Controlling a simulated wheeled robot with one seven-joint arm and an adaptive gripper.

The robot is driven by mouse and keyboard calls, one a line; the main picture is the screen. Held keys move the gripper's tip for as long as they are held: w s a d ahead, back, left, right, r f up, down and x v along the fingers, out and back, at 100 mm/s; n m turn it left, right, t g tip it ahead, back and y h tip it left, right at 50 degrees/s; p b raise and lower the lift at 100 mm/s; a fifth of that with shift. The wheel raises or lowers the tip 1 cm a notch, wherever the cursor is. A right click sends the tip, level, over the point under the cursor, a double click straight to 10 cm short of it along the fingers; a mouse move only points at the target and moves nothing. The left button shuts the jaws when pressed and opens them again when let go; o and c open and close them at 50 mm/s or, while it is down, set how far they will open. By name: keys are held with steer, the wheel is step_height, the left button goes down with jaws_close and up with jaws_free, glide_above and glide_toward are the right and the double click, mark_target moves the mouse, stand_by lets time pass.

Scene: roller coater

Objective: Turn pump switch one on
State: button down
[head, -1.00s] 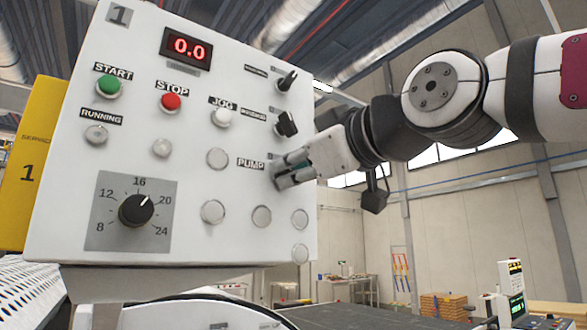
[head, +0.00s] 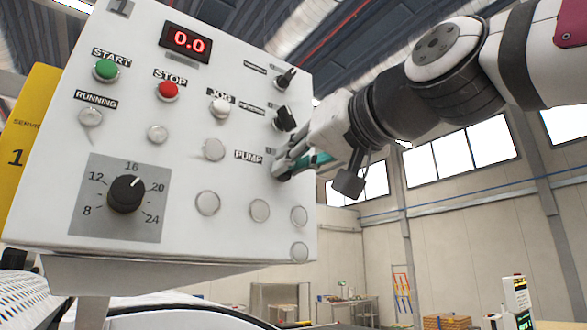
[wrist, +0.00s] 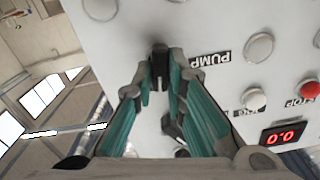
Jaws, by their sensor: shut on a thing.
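The white control panel (head: 185,240) fills the left of the head view. Its PUMP label (head: 248,157) is left of my gripper (head: 282,170), whose fingertips are at the panel's right side. In the wrist view, the dark pump switch knob (wrist: 160,62) stands between the two fingertips of my gripper (wrist: 160,72), beside the PUMP label (wrist: 209,59). The teal-padded fingers are shut on this knob. In the head view the fingers hide the knob, so I cannot read its position there.
Two black selector knobs (head: 286,78) (head: 285,118) are above my gripper on the panel. Round blank caps (head: 259,211) lie below. Green START (head: 106,70) and red STOP (head: 168,91) buttons, a display reading 0.0 (head: 186,41) and a large dial (head: 126,194) are further left.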

steer(key=shift+f+m, duration=0.1)
steer(key=shift+m, duration=1.5)
steer(key=c, duration=1.6)
jaws_free()
steer(key=v, duration=1.2)
